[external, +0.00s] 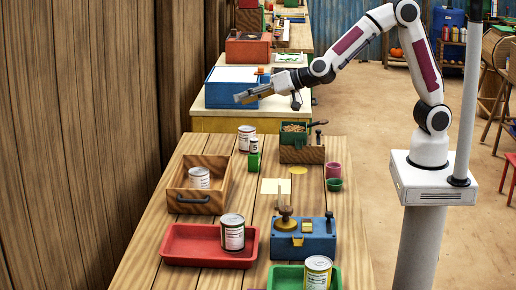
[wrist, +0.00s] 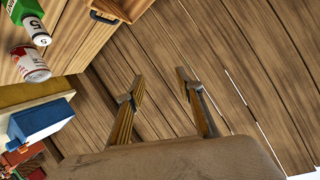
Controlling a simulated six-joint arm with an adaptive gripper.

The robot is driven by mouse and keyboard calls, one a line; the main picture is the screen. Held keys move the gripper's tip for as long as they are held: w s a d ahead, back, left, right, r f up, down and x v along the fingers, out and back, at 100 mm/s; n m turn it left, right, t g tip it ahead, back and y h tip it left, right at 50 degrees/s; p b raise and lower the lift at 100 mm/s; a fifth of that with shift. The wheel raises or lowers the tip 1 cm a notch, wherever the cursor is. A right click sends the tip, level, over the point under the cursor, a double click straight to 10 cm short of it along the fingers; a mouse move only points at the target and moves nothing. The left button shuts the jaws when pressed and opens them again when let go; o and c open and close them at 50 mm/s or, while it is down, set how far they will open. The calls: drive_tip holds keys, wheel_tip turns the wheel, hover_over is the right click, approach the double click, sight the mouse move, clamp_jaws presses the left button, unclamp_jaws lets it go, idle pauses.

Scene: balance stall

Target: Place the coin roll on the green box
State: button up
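A small green box (external: 254,161) stands at the far left of the near table, and it also shows in the wrist view (wrist: 22,10). A short white cylinder marked 5 (external: 254,145), which looks like the coin roll, stands upright on top of the green box; it also shows in the wrist view (wrist: 37,32). My gripper (external: 242,97) is above and beyond them, near the blue box on the far table. In the wrist view my gripper (wrist: 160,75) has its fingers apart with nothing between them, away from the roll.
A white can (external: 246,139) stands close to the green box. A wooden crate (external: 212,168) with a can, a red tray (external: 183,246), a blue device (external: 304,246) and a green tray (external: 283,278) crowd the table. Plank wall at left.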

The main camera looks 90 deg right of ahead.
drive_tip(key=s+a+r+n+g+y, duration=0.1)
drive_tip(key=s+r+n+g+y, duration=0.15)
drive_tip(key=s, duration=0.65)
drive_tip(key=s+r+n+g+y, duration=0.1)
drive_tip(key=s+r+n+y, duration=0.15)
drive_tip(key=s, duration=0.65)
drive_tip(key=s+d+f+g+h, duration=0.1)
drive_tip(key=s+d+f, duration=0.1)
drive_tip(key=s, duration=0.6)
drive_tip(key=s+d+f+n+g+h, duration=0.1)
drive_tip(key=s+d, duration=0.2)
drive_tip(key=s, duration=0.5)
drive_tip(key=s+d+f+g+h, duration=0.1)
drive_tip(key=s+d+f+g, duration=0.1)
drive_tip(key=s, duration=0.6)
drive_tip(key=shift+d+f+n, duration=0.3)
drive_tip(key=shift+d+n, duration=0.1)
